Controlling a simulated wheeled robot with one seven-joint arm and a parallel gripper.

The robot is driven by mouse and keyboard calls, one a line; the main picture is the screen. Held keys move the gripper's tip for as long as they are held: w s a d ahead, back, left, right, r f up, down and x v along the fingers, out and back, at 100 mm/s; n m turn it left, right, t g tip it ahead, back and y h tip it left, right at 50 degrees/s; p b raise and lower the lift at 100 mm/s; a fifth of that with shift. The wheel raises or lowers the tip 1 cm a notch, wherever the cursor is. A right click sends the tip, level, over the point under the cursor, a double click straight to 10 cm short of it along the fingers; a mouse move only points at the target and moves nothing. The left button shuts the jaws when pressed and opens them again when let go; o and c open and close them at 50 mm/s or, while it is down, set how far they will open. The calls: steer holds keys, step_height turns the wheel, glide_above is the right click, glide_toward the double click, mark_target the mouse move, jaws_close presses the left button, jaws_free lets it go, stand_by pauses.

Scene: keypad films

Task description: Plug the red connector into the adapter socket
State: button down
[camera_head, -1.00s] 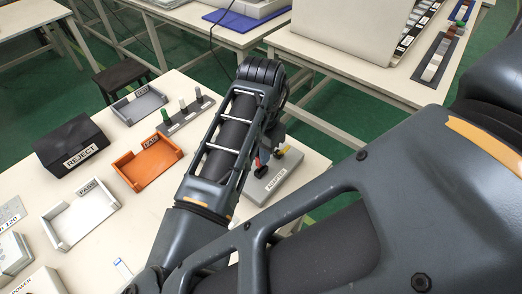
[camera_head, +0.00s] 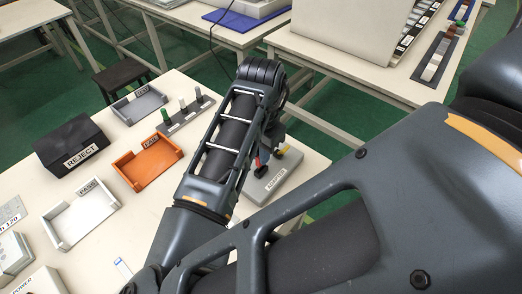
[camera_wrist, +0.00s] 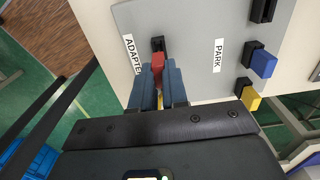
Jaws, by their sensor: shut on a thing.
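The red connector (camera_wrist: 157,62) is between the blue-grey fingers of my gripper (camera_wrist: 159,85) in the wrist view, and the gripper is shut on it. Its front end is at the black adapter socket (camera_wrist: 158,43), beside the ADAPTER label. I cannot tell whether it is inside the socket or only against it. The grey adapter board (camera_wrist: 190,25) lies under the gripper. In the head view the red connector (camera_head: 258,163) shows small beside the board (camera_head: 285,181), and my arm hides most of the gripper.
On the PARK side, a blue connector (camera_wrist: 263,64) and a yellow connector (camera_wrist: 250,98) sit at black holders, and another black holder (camera_wrist: 263,10) looks empty. An orange tray (camera_head: 147,165), a white PASS tray (camera_head: 80,217) and a black REJECT box (camera_head: 70,145) stand left of my arm.

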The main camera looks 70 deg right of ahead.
steer(key=shift+f+b, duration=0.95)
steer(key=shift+f, duration=0.35)
steer(key=c, duration=1.1)
jaws_free()
steer(key=shift+r, duration=3.95)
